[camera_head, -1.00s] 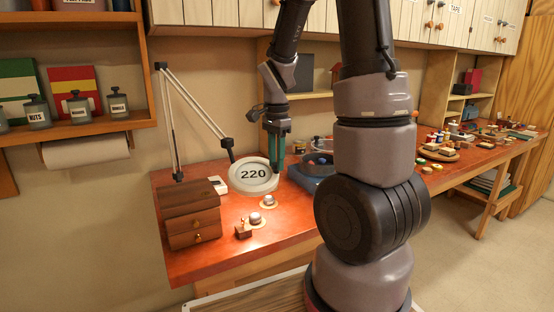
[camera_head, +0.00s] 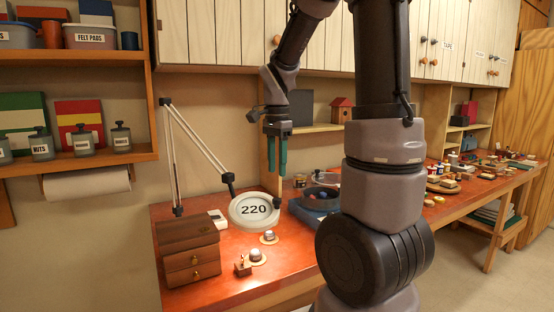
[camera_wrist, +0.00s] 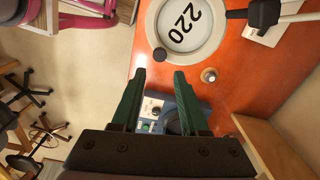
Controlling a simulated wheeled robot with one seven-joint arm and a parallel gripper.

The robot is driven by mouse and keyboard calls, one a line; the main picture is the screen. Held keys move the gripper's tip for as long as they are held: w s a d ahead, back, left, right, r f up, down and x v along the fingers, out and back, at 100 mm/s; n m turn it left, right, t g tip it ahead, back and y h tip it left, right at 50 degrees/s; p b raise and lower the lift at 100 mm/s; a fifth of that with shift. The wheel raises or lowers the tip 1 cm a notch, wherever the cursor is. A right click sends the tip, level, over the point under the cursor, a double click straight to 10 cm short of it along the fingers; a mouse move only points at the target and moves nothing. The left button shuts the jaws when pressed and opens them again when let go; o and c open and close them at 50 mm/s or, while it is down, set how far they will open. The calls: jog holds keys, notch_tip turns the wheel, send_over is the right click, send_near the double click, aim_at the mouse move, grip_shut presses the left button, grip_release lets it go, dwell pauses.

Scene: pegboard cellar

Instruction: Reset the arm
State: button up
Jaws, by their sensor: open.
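My gripper (camera_head: 277,150) hangs fingers-down above the red-brown workbench (camera_head: 290,277), to the right of the magnifier lamp (camera_head: 233,213) and in front of the back wall. In the wrist view my gripper (camera_wrist: 159,75) shows two green fingers spread apart with nothing between them. Below the fingers lies a blue device with knobs (camera_wrist: 152,108), partly hidden by the right finger.
A wooden drawer box (camera_head: 188,250) stands at the bench's left end. Small round items (camera_head: 257,255) sit near the front. Cabinets (camera_head: 250,30) hang above, and a shelf with jars (camera_head: 85,150) is at left. Many small items crowd the right bench.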

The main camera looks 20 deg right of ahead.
notch_tip(320, 180, up, 2)
jog(key=shift+r, duration=0.1)
dwell(0.4)
jog(key=s+a+r+n+t+y, duration=0.1)
jog(key=s+a+r+n+t, duration=0.1)
jog(key=s+r+n+t, duration=0.1)
jog(key=s+a+r+n+t+y, duration=0.1)
jog(key=s+a+r+n+t, duration=0.2)
jog(key=s+r+n, duration=0.3)
jog(key=s+n+t, duration=0.1)
jog(key=s+n, duration=0.1)
jog(key=s, duration=0.2)
jog(key=shift+o, duration=0.3)
jog(key=shift+s, duration=0.1)
dwell(3.1)
